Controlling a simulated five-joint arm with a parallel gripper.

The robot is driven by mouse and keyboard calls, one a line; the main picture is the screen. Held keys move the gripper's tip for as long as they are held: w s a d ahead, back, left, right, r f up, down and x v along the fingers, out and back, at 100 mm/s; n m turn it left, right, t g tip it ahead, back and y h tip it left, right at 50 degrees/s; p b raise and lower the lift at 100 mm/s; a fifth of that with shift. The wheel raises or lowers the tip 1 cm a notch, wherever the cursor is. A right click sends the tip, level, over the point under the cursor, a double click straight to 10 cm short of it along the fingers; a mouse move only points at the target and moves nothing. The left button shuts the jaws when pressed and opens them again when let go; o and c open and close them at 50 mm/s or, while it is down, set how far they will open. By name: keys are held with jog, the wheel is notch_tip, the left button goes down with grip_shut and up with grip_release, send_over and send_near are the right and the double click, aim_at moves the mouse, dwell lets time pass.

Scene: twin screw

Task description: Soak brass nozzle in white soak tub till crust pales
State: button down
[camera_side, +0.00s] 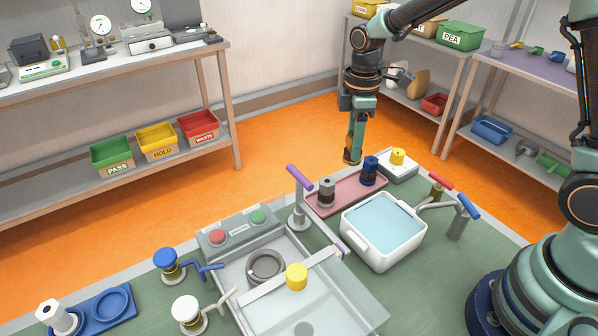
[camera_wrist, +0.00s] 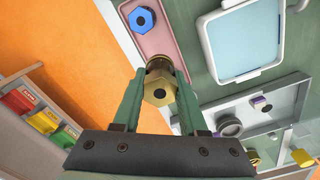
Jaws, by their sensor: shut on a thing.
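The brass nozzle (camera_wrist: 158,91) has a gold hex head with a dark centre hole. Darker brown crust shows around its far part in the wrist view. My gripper (camera_side: 353,150) is shut on it and holds it in the air, at the far side of the bench in the side view. The white soak tub (camera_side: 378,254) holds pale blue liquid and stands on the green bench, nearer the camera and right of my gripper. Its white rim (camera_wrist: 205,55) shows at the upper right in the wrist view. The nozzle is outside the tub.
A pink tray (camera_side: 345,194) lies between my gripper and the tub, with a grey nozzle (camera_side: 326,190) and a blue nozzle (camera_side: 370,170) upright on it. A yellow-topped piece (camera_side: 397,157) sits behind. Taps with red and blue handles (camera_side: 467,206) stand right of the tub.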

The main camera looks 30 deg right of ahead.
notch_tip(320, 180, up, 9)
jog(key=shift+r, duration=0.55)
jog(key=shift+s+a+r, duration=0.1)
jog(key=shift+s, duration=0.1)
jog(key=s+a+f, duration=0.3)
jog(key=s+f, duration=0.6)
jog(key=s, duration=0.5)
jog(key=shift+a+f, duration=0.15)
jog(key=shift+f, duration=4.9)
notch_tip(320, 180, up, 8)
jog(key=shift+r, duration=0.25)
